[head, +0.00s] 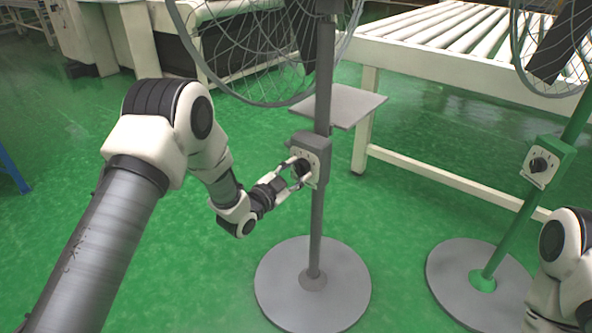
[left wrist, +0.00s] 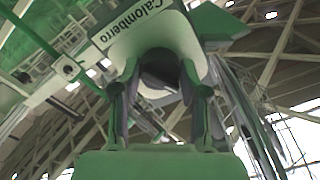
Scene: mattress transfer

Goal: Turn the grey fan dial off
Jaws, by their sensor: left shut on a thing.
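The grey fan (head: 322,200) stands upright on its round grey base. Its control box (head: 319,146) is on the post and carries the dark dial (head: 301,167) on a pale face. My left gripper (head: 298,173) reaches in from the left and is shut on this dial. In the left wrist view the dark dial (left wrist: 160,72) sits between the two fingers of my left gripper (left wrist: 160,88), below a panel lettered "Calomberro". The fingers partly cover the dial's face, and I cannot tell its setting. My right gripper is out of view.
A green fan (head: 513,225) with its own dial box (head: 549,163) stands at the right. A white roller conveyor (head: 440,65) runs behind both fans. A small grey shelf (head: 350,104) lies behind the grey post. The green floor is clear around the bases.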

